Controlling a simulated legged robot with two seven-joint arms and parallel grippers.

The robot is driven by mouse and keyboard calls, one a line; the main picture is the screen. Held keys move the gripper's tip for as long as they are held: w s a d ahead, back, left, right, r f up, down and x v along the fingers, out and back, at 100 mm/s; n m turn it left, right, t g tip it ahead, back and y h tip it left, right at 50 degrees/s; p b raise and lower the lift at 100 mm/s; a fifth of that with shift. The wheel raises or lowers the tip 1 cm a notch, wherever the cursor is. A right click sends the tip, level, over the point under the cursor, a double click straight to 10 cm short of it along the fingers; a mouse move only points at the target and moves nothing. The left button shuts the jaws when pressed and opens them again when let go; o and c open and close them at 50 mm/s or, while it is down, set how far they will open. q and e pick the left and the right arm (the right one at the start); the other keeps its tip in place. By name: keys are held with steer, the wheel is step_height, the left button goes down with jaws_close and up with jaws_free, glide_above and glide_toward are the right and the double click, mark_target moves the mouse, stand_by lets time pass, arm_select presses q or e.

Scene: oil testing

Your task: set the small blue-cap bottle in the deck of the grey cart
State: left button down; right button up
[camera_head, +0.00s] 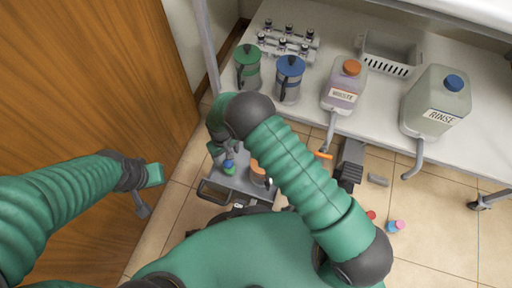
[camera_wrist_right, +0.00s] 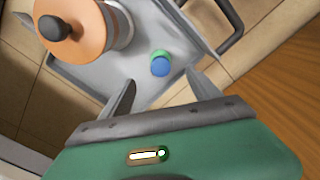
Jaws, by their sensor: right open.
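The small blue-cap bottle (camera_head: 229,165) has a green body and stands on the deck of the grey cart (camera_head: 236,184). In the right wrist view the bottle (camera_wrist_right: 160,64) is seen from above, apart from the cart's rim. My right gripper (camera_wrist_right: 160,88) is open, with its fingertips on either side of the line to the bottle and nothing held. I cannot tell whether the fingers touch the bottle. My left gripper (camera_head: 143,204) hangs at the left, away from the cart, with its finger gap not clear.
An orange-topped canister (camera_wrist_right: 88,28) with a dark knob stands on the cart beside the bottle. The bench (camera_head: 390,140) behind holds a waste jug (camera_head: 343,90), a rinse jug (camera_head: 437,103), two lidded jars and a rack of vials. A wooden door (camera_head: 90,80) is at left.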

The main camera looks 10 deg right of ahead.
steer(key=s+d+r+m+t, duration=0.1)
steer(key=d+r, duration=0.4)
steer(key=r, duration=0.3)
steer(key=s+d+r+m, duration=0.1)
steer(key=d+r+m, duration=0.1)
steer(key=d+r, duration=0.55)
steer(key=s+d+r+m+t, duration=0.1)
steer(key=s+d+r, duration=0.6)
steer(key=s, duration=0.6)
step_height(320, 180, up, 3)
steer(key=shift+f+m+t, duration=0.1)
steer(key=shift+m+t, duration=0.2)
